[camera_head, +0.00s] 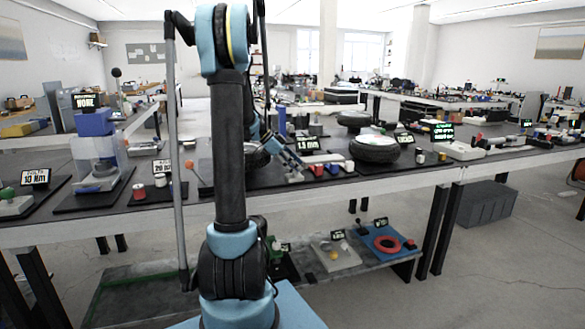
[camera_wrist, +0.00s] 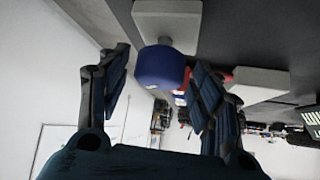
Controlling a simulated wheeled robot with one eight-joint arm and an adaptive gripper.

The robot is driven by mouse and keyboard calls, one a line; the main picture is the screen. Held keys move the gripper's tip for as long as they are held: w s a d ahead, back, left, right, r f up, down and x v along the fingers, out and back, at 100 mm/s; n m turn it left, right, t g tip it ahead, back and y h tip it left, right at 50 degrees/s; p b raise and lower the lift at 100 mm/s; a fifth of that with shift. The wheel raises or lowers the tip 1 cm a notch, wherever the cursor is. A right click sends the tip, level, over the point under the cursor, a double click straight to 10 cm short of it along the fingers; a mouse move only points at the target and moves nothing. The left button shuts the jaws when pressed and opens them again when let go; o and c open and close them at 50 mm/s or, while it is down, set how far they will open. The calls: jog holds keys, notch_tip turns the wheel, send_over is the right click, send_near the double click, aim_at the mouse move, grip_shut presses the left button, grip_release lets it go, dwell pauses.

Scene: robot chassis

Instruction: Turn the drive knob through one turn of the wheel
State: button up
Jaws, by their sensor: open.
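My gripper (camera_head: 292,164) is over the bench in the head view, partly hidden behind my own arm. In the wrist view my gripper (camera_wrist: 160,85) has its two fingers spread wide apart. A dark blue rounded knob (camera_wrist: 160,68) on a white base (camera_wrist: 167,20) shows between and beyond the fingertips. I see no contact, and the depth gap is unclear. A wheel (camera_head: 258,156) lies partly behind my arm in the head view. Which part is the drive knob I cannot tell for certain.
Another black wheel (camera_head: 375,150) lies farther right. A clear box with a blue top (camera_head: 95,122) stands at left. A lower shelf holds a red ring (camera_head: 387,244).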

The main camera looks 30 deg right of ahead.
jog(key=v, duration=1.2)
jog(key=shift+f, duration=0.15)
